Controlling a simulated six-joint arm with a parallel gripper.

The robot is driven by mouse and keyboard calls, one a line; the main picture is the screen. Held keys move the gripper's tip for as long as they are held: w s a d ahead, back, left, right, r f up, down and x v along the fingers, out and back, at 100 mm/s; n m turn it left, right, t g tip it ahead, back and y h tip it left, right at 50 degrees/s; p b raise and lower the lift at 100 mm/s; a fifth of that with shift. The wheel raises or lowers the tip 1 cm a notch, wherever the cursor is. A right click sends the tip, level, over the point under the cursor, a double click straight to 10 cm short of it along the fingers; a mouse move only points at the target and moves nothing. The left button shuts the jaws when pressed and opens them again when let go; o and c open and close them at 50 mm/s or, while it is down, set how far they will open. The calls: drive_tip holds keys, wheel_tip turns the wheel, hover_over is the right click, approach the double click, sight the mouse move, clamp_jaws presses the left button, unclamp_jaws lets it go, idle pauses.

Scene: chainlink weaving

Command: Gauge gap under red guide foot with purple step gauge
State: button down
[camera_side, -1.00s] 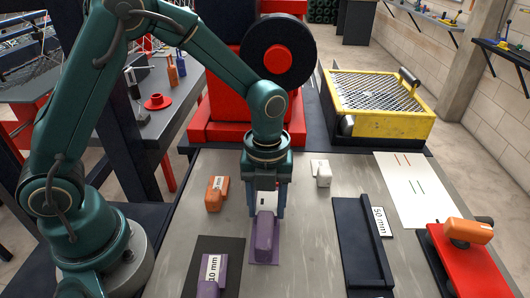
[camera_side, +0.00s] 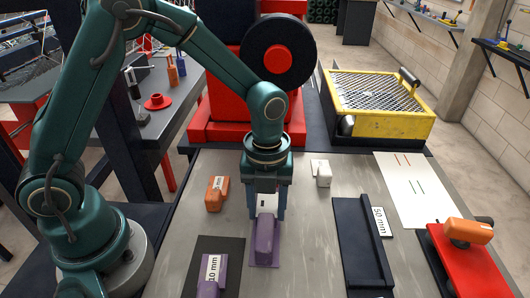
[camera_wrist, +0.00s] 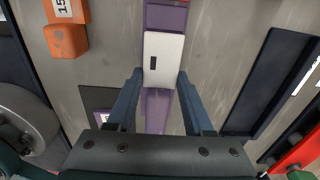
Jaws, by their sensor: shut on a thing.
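The purple step gauge (camera_side: 265,233) lies along the middle of the grey table. It also shows in the wrist view (camera_wrist: 157,112), running away under a pale plate with a dark slot (camera_wrist: 163,60). My gripper (camera_side: 266,212) points down at the gauge's rear part. In the wrist view my gripper's fingers (camera_wrist: 159,76) flank the gauge and the pale plate, shut on it. Whether the gauge is clear of the table is hard to tell. A sliver of red (camera_wrist: 170,1) shows at the wrist view's top edge; I cannot tell whether it is the guide foot.
An orange block (camera_side: 216,193) stands left and a white block (camera_side: 321,173) stands right of my gripper. A second purple piece marked 10 mm (camera_side: 211,272) sits on a dark mat at front left. A dark tray marked 50 mm (camera_side: 350,225) and a red fixture (camera_side: 470,262) are right.

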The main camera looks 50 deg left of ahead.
drive_tip(key=shift+s+d, duration=3.4)
drive_tip(key=shift+s, duration=0.05)
drive_tip(key=shift+r, duration=0.1)
wheel_tip(320, 180, up, 6)
drive_tip(key=shift+f, duration=0.1)
